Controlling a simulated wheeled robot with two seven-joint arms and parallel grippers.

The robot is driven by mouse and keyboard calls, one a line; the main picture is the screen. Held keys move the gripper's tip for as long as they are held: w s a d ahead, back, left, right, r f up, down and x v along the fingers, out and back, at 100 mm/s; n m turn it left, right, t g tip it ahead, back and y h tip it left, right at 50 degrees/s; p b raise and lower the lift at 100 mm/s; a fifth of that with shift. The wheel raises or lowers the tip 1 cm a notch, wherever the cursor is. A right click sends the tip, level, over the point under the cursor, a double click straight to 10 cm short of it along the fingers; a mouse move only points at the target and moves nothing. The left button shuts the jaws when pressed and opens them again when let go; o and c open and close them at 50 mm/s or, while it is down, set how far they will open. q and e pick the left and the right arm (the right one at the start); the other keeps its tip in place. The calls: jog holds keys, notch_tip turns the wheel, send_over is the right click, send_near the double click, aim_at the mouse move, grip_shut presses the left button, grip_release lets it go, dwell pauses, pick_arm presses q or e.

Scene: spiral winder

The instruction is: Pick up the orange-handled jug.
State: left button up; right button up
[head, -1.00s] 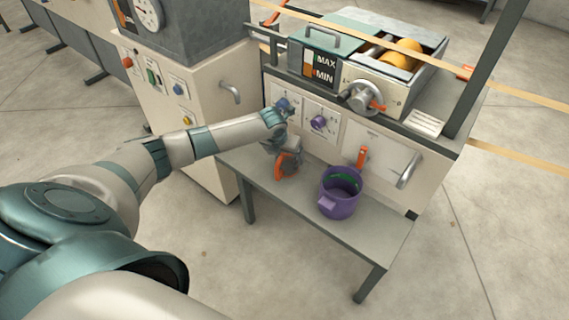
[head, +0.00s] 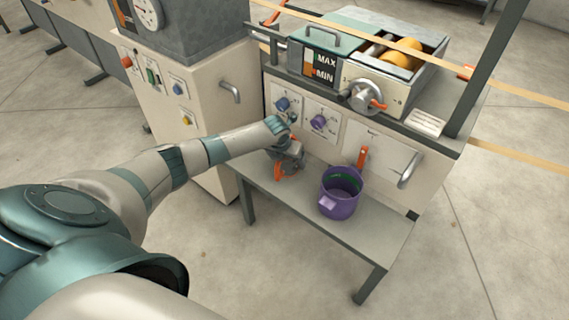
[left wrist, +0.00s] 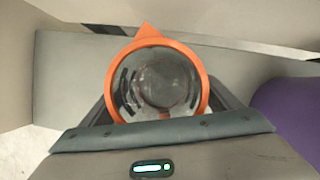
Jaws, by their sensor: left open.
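The orange-handled jug (head: 281,172) stands on the grey bench below the machine's front. In the head view my left gripper (head: 289,157) is over it and hides most of it. In the left wrist view I look down into the jug (left wrist: 160,42), with its round orange rim, a pointed orange tip at the far side and a dark, clear inside. My left gripper is open, and its dark fingers show partly at the left and right of the rim. I cannot tell whether they touch the jug. My right gripper is not in view.
A purple jug (head: 340,195) stands on the bench (head: 369,238) to the right, and its side shows at the right edge of the left wrist view (left wrist: 292,115). The machine's front panel (head: 386,150), with knobs and an orange lever (head: 362,157), rises close behind.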

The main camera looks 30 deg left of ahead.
pick_arm(q)
jog(key=c, duration=1.2)
